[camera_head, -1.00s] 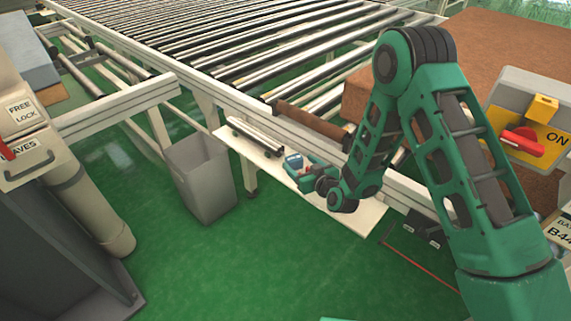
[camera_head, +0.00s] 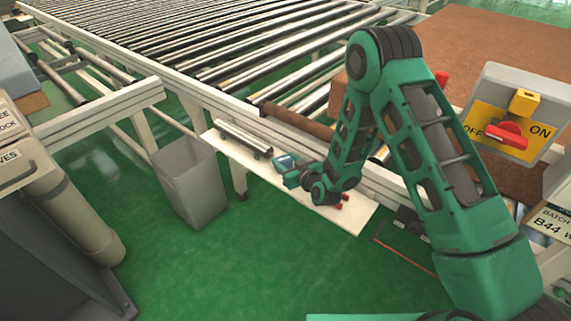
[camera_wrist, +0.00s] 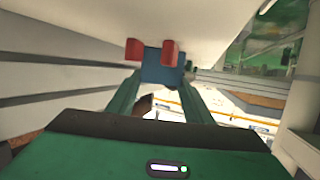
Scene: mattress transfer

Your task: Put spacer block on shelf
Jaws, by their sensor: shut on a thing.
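A white shelf (camera_head: 362,212) runs along the side of the roller conveyor in the head view. My gripper (camera_head: 284,172) is over or at this shelf, low beside the conveyor. In the wrist view its two green fingers (camera_wrist: 158,90) close on a blue block (camera_wrist: 158,68), which I take as the spacer block. Two red pieces show in front of the blue block; I cannot tell whether they belong to it. The block lies close to a pale surface; contact is unclear. In the head view, the gripper is small and partly covered by my wrist.
Metal rods (camera_head: 244,138) lie on the shelf's left part. Small red ends (camera_head: 341,200) show beside my wrist. A grey bin (camera_head: 190,185) stands on the floor below. A switch box (camera_head: 515,115) stands at the right. Brown mattress-like slabs (camera_head: 480,50) lie behind my arm.

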